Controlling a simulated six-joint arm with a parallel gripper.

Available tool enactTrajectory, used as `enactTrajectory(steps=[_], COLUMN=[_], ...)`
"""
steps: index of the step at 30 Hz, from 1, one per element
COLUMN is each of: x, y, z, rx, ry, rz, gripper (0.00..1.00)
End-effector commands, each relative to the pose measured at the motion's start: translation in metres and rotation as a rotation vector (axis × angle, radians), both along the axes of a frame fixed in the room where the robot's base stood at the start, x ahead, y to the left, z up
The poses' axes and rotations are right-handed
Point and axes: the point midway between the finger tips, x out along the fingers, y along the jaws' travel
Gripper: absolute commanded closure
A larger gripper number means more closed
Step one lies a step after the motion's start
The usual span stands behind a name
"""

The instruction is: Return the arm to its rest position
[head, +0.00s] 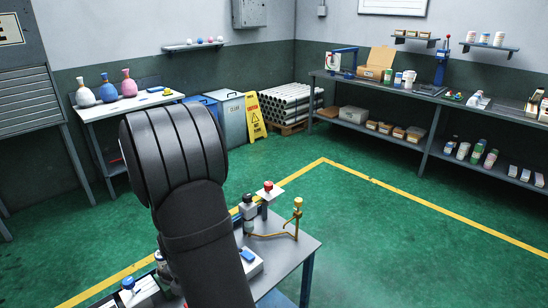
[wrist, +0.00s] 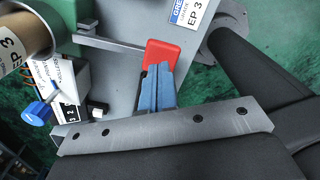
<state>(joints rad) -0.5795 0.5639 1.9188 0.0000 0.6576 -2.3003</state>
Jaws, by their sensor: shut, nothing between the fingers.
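My arm (head: 195,220) fills the lower middle of the head view and hides part of the small grey bench behind it. My gripper does not show in the head view. In the wrist view my gripper (wrist: 158,78) has blue fingers pressed together, with nothing between them. A red piece (wrist: 163,52) shows right at the fingertips; I cannot tell whether they touch it. It lies over a grey surface (wrist: 125,65).
The bench (head: 300,249) carries a brass-coloured fitting (head: 297,215) and a red-topped device (head: 268,187). In the wrist view, a brown cylinder (wrist: 38,28) and a blue knob (wrist: 38,112) stand left of the fingers. Green floor (head: 400,240) lies open to the right.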

Motion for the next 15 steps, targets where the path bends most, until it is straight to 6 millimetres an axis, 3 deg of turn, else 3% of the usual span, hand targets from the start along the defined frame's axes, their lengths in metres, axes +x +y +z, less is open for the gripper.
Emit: enactTrajectory(steps=[13, 15], x=[-0.0003, -0.0004], y=[-0.0002, -0.0002], z=[0.0002, 0.0002], rx=[-0.001, -0.001], ry=[0.001, 0.001], rz=[0.0, 0.0], gripper=[1.0, 0.88])
